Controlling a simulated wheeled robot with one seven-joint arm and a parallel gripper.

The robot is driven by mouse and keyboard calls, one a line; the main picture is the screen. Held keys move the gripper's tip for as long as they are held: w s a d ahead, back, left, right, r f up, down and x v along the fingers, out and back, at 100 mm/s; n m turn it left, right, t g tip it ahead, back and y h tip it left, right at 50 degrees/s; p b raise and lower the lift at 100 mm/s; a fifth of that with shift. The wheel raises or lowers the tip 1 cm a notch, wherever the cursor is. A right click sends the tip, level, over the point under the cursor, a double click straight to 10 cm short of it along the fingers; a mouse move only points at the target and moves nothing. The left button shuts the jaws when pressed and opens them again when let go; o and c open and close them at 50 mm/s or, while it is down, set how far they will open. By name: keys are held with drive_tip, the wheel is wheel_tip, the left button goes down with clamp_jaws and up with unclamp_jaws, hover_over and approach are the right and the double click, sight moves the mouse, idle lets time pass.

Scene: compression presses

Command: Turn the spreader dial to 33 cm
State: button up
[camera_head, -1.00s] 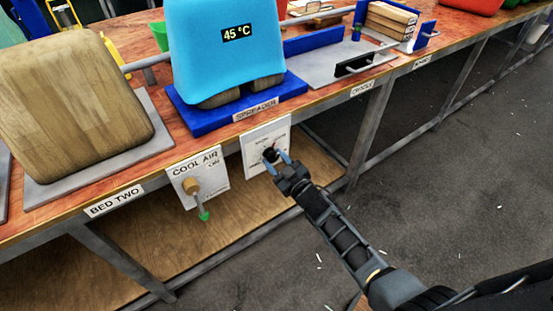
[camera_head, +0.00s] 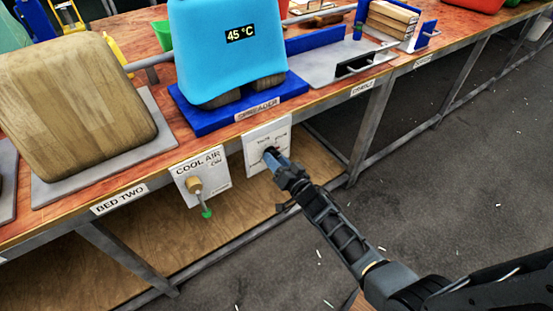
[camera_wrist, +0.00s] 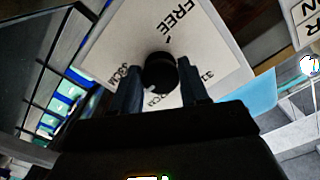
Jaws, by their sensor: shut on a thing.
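The spreader dial (camera_wrist: 160,72) is a round black knob on a white plate (camera_wrist: 215,45). The plate shows "FREE" and several cm labels, one of which looks like "33CM" on the left in the wrist view. A small pale mark shows at the knob's lower left edge there. My gripper (camera_wrist: 158,80) is shut on the knob, one finger on each side. In the head view the plate (camera_head: 282,160) hangs below the "SPREADER" label, and my gripper (camera_head: 271,160) reaches it from the lower right, mostly hiding the knob.
The blue spreader base (camera_head: 215,120) carries a light blue block reading 45 °C. Left of the dial plate is the "COOL AIR" plate (camera_head: 220,180) with a brass knob and green-tipped lever. A wooden block (camera_head: 70,100) stands at bed two.

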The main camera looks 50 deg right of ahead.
drive_tip(key=m, duration=0.5)
drive_tip(key=shift+f+p, duration=0.1)
drive_tip(key=shift+p, duration=0.25)
idle(0.4)
drive_tip(key=o, duration=1)
drive_tip(key=shift+v, duration=3.9)
